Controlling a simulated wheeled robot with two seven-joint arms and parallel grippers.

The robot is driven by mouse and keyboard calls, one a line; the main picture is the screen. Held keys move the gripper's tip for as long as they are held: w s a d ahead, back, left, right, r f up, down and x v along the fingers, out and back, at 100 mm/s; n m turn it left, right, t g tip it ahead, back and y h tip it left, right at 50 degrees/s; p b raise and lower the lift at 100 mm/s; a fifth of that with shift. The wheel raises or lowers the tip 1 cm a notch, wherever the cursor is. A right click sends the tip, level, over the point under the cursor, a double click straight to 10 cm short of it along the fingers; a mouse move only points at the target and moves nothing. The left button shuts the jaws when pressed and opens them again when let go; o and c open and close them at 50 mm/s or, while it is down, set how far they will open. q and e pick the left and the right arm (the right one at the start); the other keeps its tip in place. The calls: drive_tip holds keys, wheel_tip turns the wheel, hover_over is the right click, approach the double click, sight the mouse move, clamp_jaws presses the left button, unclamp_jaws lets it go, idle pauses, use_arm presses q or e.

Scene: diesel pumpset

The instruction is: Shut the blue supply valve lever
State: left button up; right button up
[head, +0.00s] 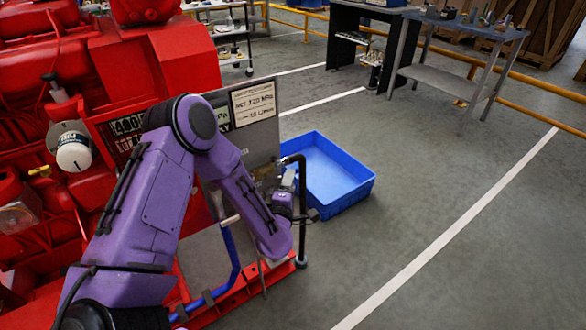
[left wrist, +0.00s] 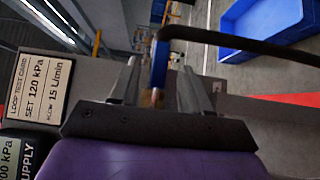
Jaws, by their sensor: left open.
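My left gripper (head: 284,186) is at the right edge of the grey panel, beside a black bent pipe (head: 301,205). In the left wrist view the gripper (left wrist: 160,70) is open, with one finger on each side of a narrow blue piece (left wrist: 159,66), which looks like the blue supply valve lever. Gaps show between this piece and both fingers. The black pipe (left wrist: 240,42) crosses just beyond the fingertips. In the head view my arm and gripper hide the lever. My right gripper is not in view.
A blue bin (head: 350,196) stands on the floor just right of the pipe. The red pumpset (head: 180,60) and the panel with a loop test card (head: 254,103) are at left. A blue pipe (head: 232,258) runs low by the panel. Open floor lies at right.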

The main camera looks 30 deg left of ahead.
use_arm(q)
drive_tip(key=x, duration=0.5)
drive_tip(key=shift+c, duration=0.3)
